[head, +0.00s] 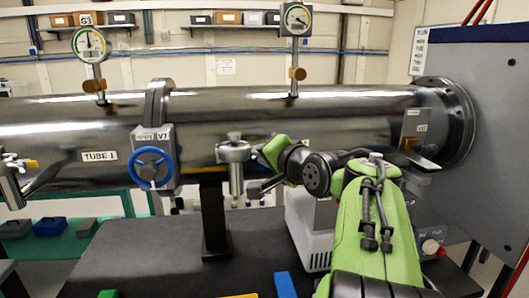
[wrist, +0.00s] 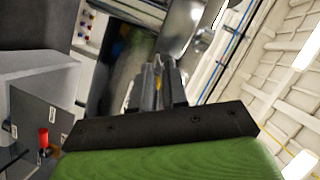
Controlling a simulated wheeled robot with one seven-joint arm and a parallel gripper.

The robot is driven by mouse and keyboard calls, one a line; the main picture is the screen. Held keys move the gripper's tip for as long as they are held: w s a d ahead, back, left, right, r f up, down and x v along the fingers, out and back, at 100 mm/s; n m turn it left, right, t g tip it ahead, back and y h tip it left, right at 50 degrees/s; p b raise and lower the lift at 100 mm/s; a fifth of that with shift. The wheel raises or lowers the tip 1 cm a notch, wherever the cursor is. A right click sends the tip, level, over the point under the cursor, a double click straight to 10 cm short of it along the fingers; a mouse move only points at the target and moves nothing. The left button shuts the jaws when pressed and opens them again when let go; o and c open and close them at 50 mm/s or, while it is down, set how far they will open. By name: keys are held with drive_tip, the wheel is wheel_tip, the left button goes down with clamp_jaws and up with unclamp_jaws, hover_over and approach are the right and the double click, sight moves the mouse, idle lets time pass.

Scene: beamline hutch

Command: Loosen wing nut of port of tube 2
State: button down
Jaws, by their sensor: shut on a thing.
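Tube 2 (head: 330,118) is the long steel tube section to the right of the valve marked V7; its own name label is not visible. Its port (head: 234,152) is a metal fitting on the near side, with a vertical cylinder hanging below. My gripper (head: 256,188) is beside this port on its right, at the end of my green arm. In the wrist view my gripper (wrist: 158,88) is shut with a small yellow piece, apparently the wing nut (wrist: 157,76), between the fingers. The wing nut is mostly hidden by the fingers, and its turn cannot be seen.
The valve V7 (head: 152,167) with a blue handwheel is left of the port. Tube 1 (head: 60,150) has a similar port (head: 10,182) at the far left. A black support post (head: 214,215) stands close below the tube.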

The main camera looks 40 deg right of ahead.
drive_tip(key=n+g+h, duration=0.1)
drive_tip(key=n, duration=0.1)
drive_tip(key=n+g+h+b, duration=0.1)
drive_tip(key=n, duration=0.1)
drive_tip(key=n+g+h+b, duration=0.1)
drive_tip(key=n, duration=0.2)
drive_tip(key=shift+w+a+r, duration=0.2)
drive_tip(key=shift+a, duration=0.1)
idle(0.5)
drive_tip(key=c, duration=1.3)
unclamp_jaws()
